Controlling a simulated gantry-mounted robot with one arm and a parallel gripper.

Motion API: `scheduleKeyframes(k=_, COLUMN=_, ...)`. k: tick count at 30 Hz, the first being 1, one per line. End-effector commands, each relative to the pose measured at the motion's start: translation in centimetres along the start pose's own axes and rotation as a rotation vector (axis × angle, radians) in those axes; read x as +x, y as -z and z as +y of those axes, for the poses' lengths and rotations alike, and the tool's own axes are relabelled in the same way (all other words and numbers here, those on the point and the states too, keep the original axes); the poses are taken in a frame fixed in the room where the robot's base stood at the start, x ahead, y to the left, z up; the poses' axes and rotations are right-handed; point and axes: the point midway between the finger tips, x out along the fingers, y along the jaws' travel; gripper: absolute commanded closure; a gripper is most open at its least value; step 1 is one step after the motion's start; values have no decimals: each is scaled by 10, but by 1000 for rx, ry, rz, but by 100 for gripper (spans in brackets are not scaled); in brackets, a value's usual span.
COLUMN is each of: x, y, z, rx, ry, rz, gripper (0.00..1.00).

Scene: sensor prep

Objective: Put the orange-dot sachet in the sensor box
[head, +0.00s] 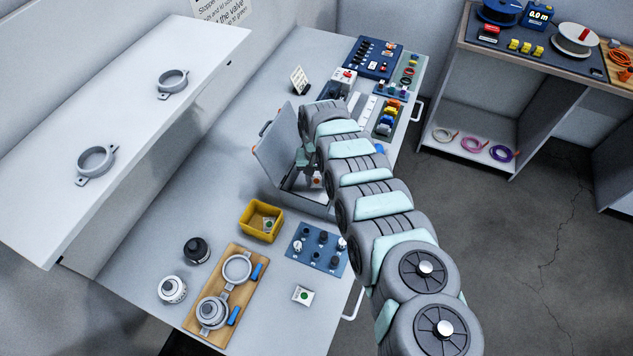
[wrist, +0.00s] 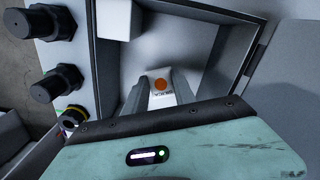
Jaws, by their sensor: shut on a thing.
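The orange-dot sachet (wrist: 161,86) is small and white with an orange dot. In the wrist view it is between the fingers of my gripper (wrist: 172,90), which is shut on it. The sensor box (head: 279,158) is a grey case with its lid standing open to the left in the head view. My gripper (head: 315,180) is over the open box in the head view, with the sachet (head: 316,181) at its tips. The grey box interior (wrist: 205,32) is around and below the sachet in the wrist view. I cannot tell whether the sachet touches the box floor.
A yellow bin (head: 262,221) holding a green-dot sachet stands in front of the box. A blue board with dark knobs (head: 317,250) and another green-dot sachet (head: 303,295) lie nearer. A wooden board with ring parts (head: 226,290) lies at front left. Open tabletop lies behind the lid.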

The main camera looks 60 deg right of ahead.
Motion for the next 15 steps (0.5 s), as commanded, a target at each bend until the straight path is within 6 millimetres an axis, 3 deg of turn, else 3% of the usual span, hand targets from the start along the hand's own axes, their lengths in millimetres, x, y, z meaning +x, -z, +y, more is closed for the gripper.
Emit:
scheduleKeyframes(k=2, x=10, y=-1, z=-1, rx=-1, ry=1, rz=0, gripper=100)
scheduleKeyframes(k=13, x=12, y=0, z=0, rx=-1, ry=-1, rz=1, gripper=100)
scheduleKeyframes(k=14, x=11, y=0, z=1, rx=0, ry=-1, rz=1, gripper=67)
scheduleKeyframes(k=15, x=11, y=0, z=1, rx=0, ry=-1, rz=1, gripper=64)
